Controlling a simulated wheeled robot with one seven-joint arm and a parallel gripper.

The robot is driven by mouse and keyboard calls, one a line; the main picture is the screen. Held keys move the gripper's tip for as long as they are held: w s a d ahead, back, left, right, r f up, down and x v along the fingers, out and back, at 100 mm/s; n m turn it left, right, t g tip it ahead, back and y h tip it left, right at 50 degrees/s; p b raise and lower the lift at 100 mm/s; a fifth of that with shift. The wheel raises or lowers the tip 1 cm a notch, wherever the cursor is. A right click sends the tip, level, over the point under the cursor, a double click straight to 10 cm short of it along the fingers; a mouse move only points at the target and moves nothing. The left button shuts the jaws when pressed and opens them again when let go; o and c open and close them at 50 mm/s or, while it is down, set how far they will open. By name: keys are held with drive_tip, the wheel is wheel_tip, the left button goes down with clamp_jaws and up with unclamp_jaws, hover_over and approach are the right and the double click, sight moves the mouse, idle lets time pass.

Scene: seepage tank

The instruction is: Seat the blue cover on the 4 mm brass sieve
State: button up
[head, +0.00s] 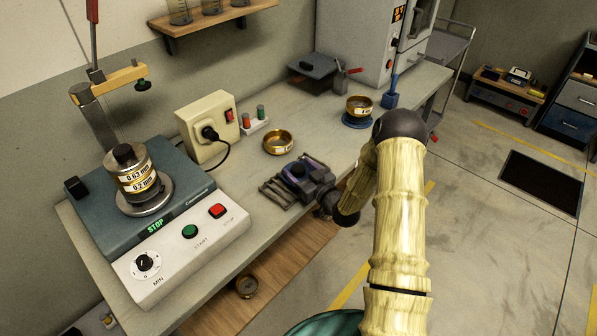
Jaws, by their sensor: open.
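A brass sieve (360,106) with a pale label stands at the right part of the bench; the label is too small to read surely. A round blue piece (357,122), which looks like the blue cover, shows beneath it; I cannot tell whether they touch. Another open brass sieve (278,142) stands upright mid-bench, its label unreadable. My gripper (274,192) is open over the bench's front part, in front of this middle sieve and apart from it. Its fingers point left, and I see nothing between them.
On the left stands a shaker (215,250) with stacked sieves (135,178) under a clamp arm. A socket box (208,122) and small bottles (255,120) line the wall side. A blue holder (390,98) stands beyond the right sieve. A round pan (246,286) lies below the bench.

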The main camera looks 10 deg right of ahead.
sight(298, 167)
drive_tip(key=shift+w+a, duration=0.25)
drive_tip(key=shift+w, duration=0.2)
drive_tip(key=c, duration=1.2)
wheel_tip(298, 167, up, 10)
drive_tip(key=shift+r+b, duration=0.1)
drive_tip(key=shift+b, duration=0.5)
drive_tip(key=shift+f, duration=0.2)
